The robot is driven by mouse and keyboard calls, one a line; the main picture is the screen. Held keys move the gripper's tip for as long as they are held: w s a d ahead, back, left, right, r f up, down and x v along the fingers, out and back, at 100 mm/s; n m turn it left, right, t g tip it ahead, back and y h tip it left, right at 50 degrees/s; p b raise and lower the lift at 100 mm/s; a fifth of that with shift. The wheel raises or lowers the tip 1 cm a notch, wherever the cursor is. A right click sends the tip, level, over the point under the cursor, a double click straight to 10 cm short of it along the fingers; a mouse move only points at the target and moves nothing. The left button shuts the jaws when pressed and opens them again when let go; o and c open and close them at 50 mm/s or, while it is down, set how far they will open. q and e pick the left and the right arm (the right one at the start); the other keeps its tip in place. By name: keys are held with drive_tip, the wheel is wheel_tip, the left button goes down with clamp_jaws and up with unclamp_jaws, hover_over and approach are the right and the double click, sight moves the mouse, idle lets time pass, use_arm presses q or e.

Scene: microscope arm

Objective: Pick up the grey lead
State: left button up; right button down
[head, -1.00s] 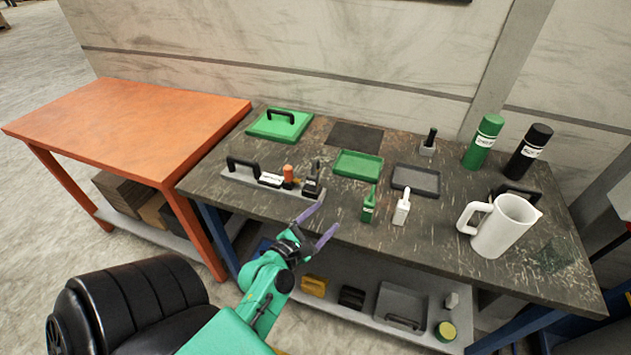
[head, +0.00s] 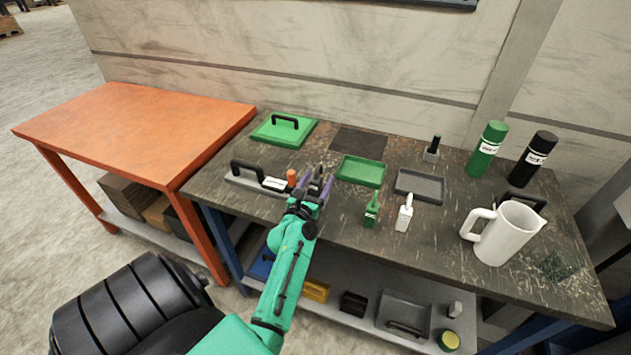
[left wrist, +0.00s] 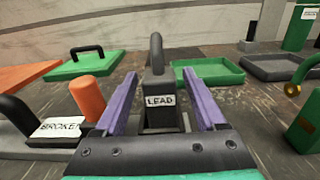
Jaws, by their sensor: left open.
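The grey lead (left wrist: 158,92) is a dark grey block with a loop on top and a white label reading LEAD. It stands upright in the left wrist view, between the two purple fingers of my left gripper (left wrist: 163,110). In the head view my left gripper (head: 316,187) is at the near edge of the dark workbench (head: 260,215), with its open fingers on either side of the lead, which is mostly hidden there. I cannot tell whether the fingers touch it. My right gripper is not in view.
An orange cylinder (left wrist: 89,98) and a BROKEN label (left wrist: 58,128) on a grey holder stand close on the left. Green (head: 361,171) and grey (head: 420,186) trays lie behind and right. Green (head: 371,213) and white (head: 404,214) bottles and a white jug (head: 505,234) stand to the right.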

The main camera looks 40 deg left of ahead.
use_arm(q)
drive_tip(key=shift+x, duration=0.85)
drive_tip(key=shift+s, duration=0.15)
drive_tip(key=c, duration=0.8)
clamp_jaws()
wheel_tip(320, 180, up, 10)
drive_tip(key=p, duration=1)
drive_tip(key=shift+r+p, duration=0.15)
drive_tip(key=shift+p, duration=0.15)
